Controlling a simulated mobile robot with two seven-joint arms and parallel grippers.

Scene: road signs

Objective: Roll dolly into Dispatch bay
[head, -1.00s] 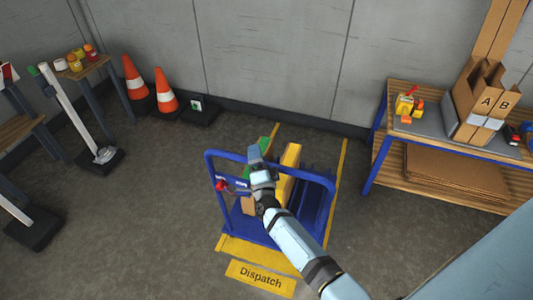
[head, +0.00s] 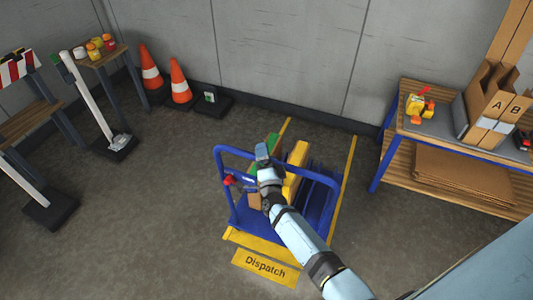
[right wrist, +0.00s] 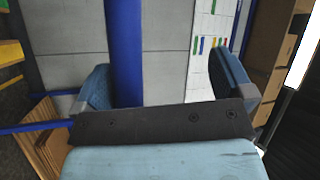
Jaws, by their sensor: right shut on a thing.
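The blue dolly (head: 318,208) stands on the floor between the yellow lines of the Dispatch bay (head: 348,170), its near edge by the yellow front stripe. The Dispatch plate (head: 265,266) lies in front of it. The dolly carries a long yellow item (head: 293,172), a green item (head: 271,143) and a brown box (head: 254,201). My right gripper (head: 263,155) is at the dolly's raised handle. In the right wrist view the blue handle bar (right wrist: 126,50) stands between its fingers. My arm hides part of the load. My left gripper is out of view.
A shelf bench (head: 393,148) with boxes is at right. Posts on black bases (head: 115,148) and small tables are at left. Floor left of the bay is clear.

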